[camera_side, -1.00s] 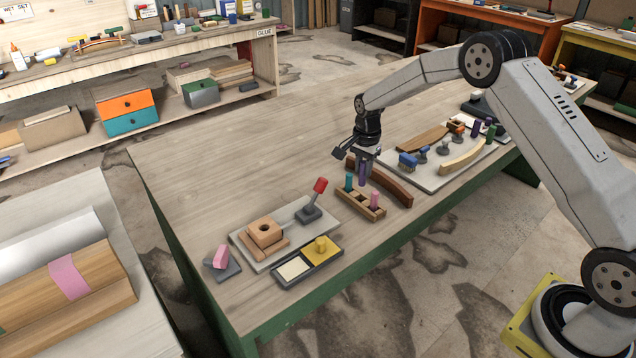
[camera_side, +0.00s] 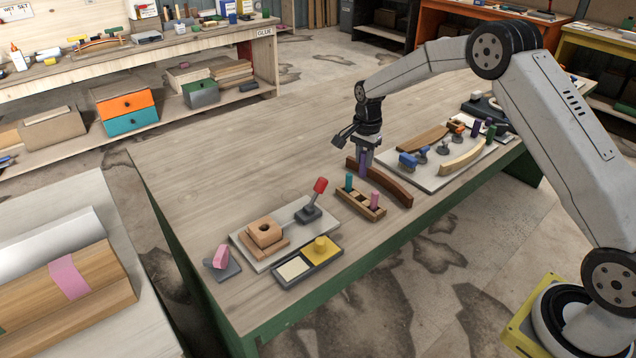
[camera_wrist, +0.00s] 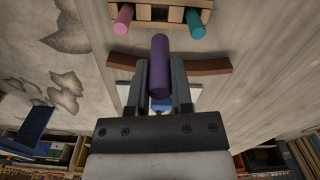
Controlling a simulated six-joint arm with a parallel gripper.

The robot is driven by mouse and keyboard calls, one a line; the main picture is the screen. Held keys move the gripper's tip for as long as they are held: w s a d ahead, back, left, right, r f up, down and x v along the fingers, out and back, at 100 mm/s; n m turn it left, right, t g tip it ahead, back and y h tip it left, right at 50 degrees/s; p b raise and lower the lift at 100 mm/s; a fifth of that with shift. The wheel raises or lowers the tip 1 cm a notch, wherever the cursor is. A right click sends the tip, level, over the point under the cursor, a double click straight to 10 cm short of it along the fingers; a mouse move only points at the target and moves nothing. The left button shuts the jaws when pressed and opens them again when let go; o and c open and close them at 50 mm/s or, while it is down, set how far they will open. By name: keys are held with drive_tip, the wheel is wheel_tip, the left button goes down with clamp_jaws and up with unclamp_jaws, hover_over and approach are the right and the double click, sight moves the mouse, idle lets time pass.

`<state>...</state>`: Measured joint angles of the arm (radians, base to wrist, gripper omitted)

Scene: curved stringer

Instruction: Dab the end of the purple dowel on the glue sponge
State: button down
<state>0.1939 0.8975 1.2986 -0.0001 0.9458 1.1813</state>
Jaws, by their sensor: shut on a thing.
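My gripper (camera_side: 367,148) is shut on the purple dowel (camera_side: 363,163). The dowel hangs upright above the wooden dowel rack, clear of it. In the wrist view the purple dowel (camera_wrist: 160,65) sits between the two fingers (camera_wrist: 162,85). The rack (camera_side: 361,205) holds a teal dowel (camera_side: 349,182) and a pink dowel (camera_side: 374,200). A dark tray (camera_side: 293,284) lies at the table's front left.
A dark brown curved piece (camera_side: 394,189) lies just behind the rack. A grey board (camera_side: 262,267) with stacked wooden blocks and a red-handled tool (camera_side: 320,186) stands behind the tray. Another board (camera_side: 434,186) with clamps and curved wood lies right. The table's left middle is clear.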

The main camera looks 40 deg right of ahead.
drive_tip(key=s+a, duration=0.3)
drive_tip(key=a, duration=1.1)
drive_tip(key=s+a+f, duration=0.1)
drive_tip(key=s+a, duration=0.3)
drive_tip(key=a, duration=1)
drive_tip(key=shift+s+f, duration=0.2)
drive_tip(key=shift+s, duration=0.05)
drive_tip(key=shift+f, duration=0.1)
drive_tip(key=shift+f, duration=2.9)
drive_tip(key=shift+f, duration=0.55)
drive_tip(key=shift+r, duration=0.15)
wheel_tip(320, 180, up, 7)
